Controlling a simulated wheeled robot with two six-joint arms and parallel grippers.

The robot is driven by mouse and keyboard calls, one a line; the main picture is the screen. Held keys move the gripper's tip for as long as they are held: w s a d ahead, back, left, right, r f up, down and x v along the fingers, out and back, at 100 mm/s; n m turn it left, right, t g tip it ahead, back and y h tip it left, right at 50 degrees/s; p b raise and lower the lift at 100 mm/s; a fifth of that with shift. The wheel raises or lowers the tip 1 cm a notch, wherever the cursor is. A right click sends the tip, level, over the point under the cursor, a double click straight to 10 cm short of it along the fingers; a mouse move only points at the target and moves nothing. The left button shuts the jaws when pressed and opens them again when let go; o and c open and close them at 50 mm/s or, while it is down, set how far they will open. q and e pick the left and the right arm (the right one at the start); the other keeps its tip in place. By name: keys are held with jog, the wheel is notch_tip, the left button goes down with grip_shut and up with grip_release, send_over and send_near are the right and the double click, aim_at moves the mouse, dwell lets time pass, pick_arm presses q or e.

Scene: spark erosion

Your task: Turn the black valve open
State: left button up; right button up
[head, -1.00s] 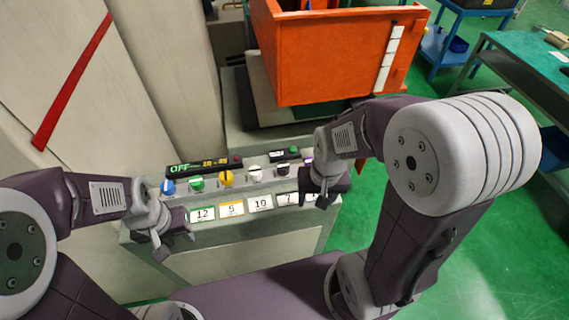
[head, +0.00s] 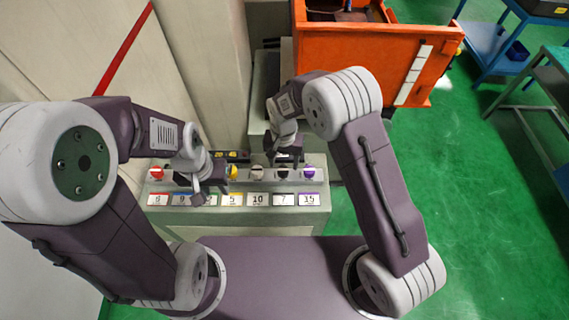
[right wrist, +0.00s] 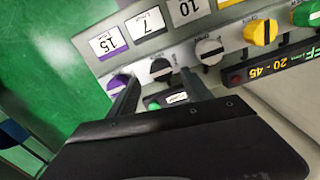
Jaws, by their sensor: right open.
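The black valve (head: 282,173) is a round knob in the row on the panel, above a label reading 7. It also shows in the right wrist view (right wrist: 162,70), with a pale mark on its face. My right gripper (head: 285,158) is just behind and above it in the head view. In the right wrist view my open right gripper (right wrist: 160,95) points at the panel, the black valve showing beyond and between its two fingers, with nothing held. My left gripper (head: 212,188) looks open and empty; it hangs over the panel's left half and hides some knobs.
The purple knob (right wrist: 117,83) and white knob (right wrist: 209,48) flank the black valve closely. A yellow knob (head: 232,172) and a red knob (head: 156,173) sit further left. A black display (right wrist: 270,65) lies behind the row. An orange container (head: 375,55) stands behind.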

aim_at(283, 170)
notch_tip(283, 170, down, 3)
jog(key=shift+f+p, duration=0.2)
jog(key=shift+p, duration=0.25)
jog(key=shift+s+a+f, duration=0.1)
jog(key=shift+s+a, duration=0.15)
jog(key=shift+a, duration=0.1)
jog(key=shift+w+d, duration=0.1)
jog(key=shift+d, duration=0.1)
jog(key=c, duration=0.4)
jog(key=shift+d, duration=0.1)
jog(key=c, duration=0.5)
grip_shut()
pick_arm(q)
jog(key=shift+s+a+r, duration=0.15)
jog(key=shift+r, duration=0.5)
